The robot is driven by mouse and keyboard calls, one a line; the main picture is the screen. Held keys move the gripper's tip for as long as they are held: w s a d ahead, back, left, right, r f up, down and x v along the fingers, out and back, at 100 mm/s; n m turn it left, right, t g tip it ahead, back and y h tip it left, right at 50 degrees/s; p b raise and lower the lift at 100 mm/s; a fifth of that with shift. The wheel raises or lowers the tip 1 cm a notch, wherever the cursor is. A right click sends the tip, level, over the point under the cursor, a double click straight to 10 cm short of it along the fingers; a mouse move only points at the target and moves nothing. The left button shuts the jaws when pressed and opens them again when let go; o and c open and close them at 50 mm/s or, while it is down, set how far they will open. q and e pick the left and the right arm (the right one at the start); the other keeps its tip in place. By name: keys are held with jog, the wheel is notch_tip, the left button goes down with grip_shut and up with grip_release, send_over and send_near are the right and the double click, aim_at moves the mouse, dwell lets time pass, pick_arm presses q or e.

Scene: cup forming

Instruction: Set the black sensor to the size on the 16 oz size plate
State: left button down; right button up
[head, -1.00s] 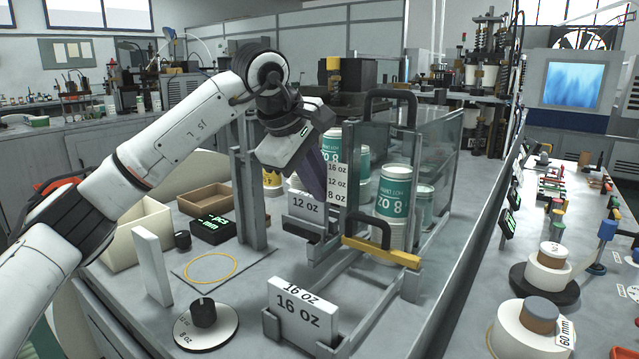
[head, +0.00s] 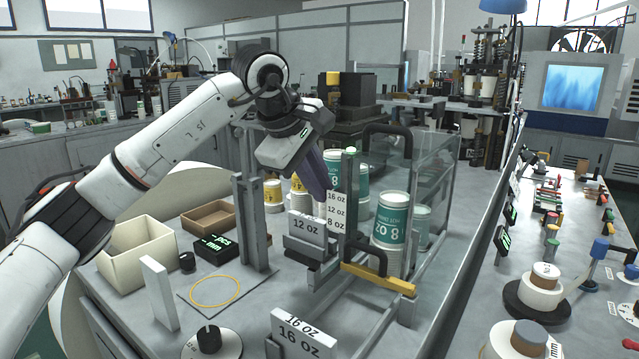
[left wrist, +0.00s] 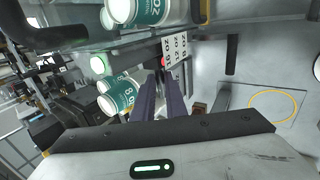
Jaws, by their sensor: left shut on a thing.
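My left gripper (head: 318,192) points down beside a white scale plate (head: 336,212) marked 16 oz, 12 oz and 8 oz. Its dark fingers are shut; the left wrist view (left wrist: 163,90) shows them close together beside the scale, with a small red light near their tips. The black sensor is not clearly visible there; the fingers hide what they hold. A white 16 oz size plate (head: 302,337) stands at the front, partly cut off below. A 12 oz plate (head: 307,226) stands in the frame below the gripper. My right gripper is not in view.
Cups (head: 390,218) stand behind the scale in a clear-walled frame with a black handle (head: 388,130). A yellow bar (head: 378,279) crosses in front. A dial (head: 209,340), a black display (head: 215,246) and a cream box (head: 137,252) lie to the left. A green light (head: 351,151) tops a post.

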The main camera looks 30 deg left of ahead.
pick_arm(q)
jog(key=c, duration=1.8)
grip_release()
jog(key=shift+o, duration=0.2)
jog(key=v, duration=1)
